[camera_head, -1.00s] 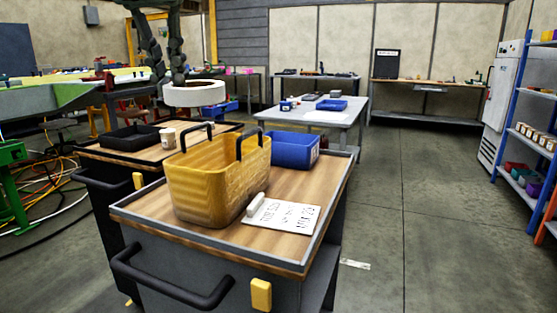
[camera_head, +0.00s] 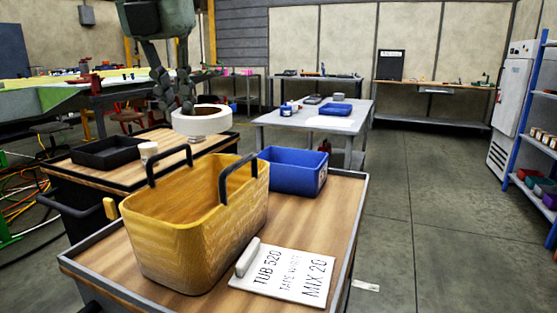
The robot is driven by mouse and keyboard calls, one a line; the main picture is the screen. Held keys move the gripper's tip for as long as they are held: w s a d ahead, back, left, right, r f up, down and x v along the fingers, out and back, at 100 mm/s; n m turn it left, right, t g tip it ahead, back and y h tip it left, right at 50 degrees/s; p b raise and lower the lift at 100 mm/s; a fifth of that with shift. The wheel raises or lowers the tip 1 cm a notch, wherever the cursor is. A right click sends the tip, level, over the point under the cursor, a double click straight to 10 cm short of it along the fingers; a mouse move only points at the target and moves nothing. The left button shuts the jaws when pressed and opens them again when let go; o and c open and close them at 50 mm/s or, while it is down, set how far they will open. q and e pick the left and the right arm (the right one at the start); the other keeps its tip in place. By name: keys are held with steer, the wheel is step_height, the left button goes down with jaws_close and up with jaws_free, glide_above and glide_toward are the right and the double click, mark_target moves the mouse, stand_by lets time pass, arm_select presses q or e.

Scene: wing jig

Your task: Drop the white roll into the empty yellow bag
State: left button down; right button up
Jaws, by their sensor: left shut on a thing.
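The white roll (camera_head: 203,127) is a thick ring with a brown inner face. My left gripper (camera_head: 184,105) comes down from above and is shut on the roll's left side, holding it in the air. The yellow bag (camera_head: 195,225) is an open-topped tub with two black handles, standing on the near wood-topped cart (camera_head: 325,215). The roll appears above and behind the bag's far rim in the picture, not over its opening. The bag's floor is hidden from this angle. My right gripper is not in view.
A blue bin (camera_head: 293,172) stands right behind the bag. A sign (camera_head: 285,274) lies in front of it on the cart. A second cart behind holds a black tray (camera_head: 105,152) and a white cup (camera_head: 148,151). Open floor lies to the right.

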arm_select(q)
steer(key=shift+f, duration=1.05)
steer(key=c, duration=1.5)
jaws_free()
steer(key=shift+w, duration=0.1)
steer(key=shift+r, duration=0.1)
steer(key=v, duration=1.2)
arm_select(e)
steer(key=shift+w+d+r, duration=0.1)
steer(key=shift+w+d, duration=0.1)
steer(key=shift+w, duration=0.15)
